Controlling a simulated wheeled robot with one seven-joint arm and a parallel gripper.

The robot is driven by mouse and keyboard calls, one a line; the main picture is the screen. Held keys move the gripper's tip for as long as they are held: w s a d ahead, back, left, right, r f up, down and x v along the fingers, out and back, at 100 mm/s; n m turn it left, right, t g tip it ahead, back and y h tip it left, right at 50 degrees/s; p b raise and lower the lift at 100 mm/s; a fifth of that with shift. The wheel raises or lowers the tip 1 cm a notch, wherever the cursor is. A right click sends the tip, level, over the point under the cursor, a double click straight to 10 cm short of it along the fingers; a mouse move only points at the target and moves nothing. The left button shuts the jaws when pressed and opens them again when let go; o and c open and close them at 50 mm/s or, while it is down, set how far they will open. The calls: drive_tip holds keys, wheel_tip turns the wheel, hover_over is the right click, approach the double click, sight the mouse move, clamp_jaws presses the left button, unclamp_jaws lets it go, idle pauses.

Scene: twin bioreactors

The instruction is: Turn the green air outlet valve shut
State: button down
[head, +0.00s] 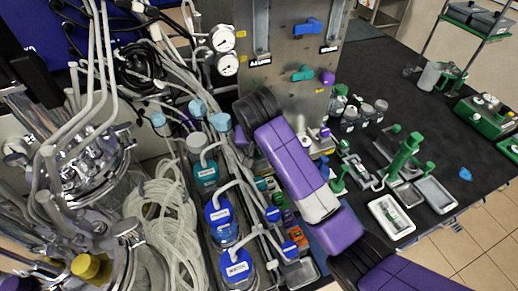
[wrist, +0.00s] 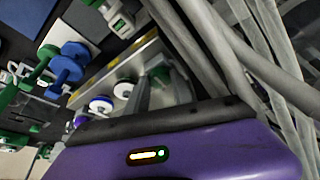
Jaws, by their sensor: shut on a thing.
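My gripper (wrist: 163,82) reaches up from its purple body in the wrist view. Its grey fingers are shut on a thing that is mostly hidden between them. Only a small greenish sliver (wrist: 183,68) shows beside the fingers, and I take it to be the green air outlet valve. How far the valve is turned cannot be seen. In the head view my purple arm crosses the middle of the picture and hides the fingers and what they hold.
A metal panel (head: 282,52) carries a blue handle (head: 308,25), a teal handle (head: 302,73) and a purple knob (head: 327,77). Grey tubes (wrist: 240,60) pass close to my gripper. Blue-capped bottles (head: 219,213) stand left of my arm. The black bench (head: 400,85) has free room at right.

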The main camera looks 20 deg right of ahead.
drive_tip(key=shift+r, duration=0.1)
drive_tip(key=c, duration=1.1)
unclamp_jaws()
drive_tip(key=v, duration=0.7)
drive_tip(key=shift+s+r, duration=0.15)
drive_tip(key=shift+r, duration=0.15)
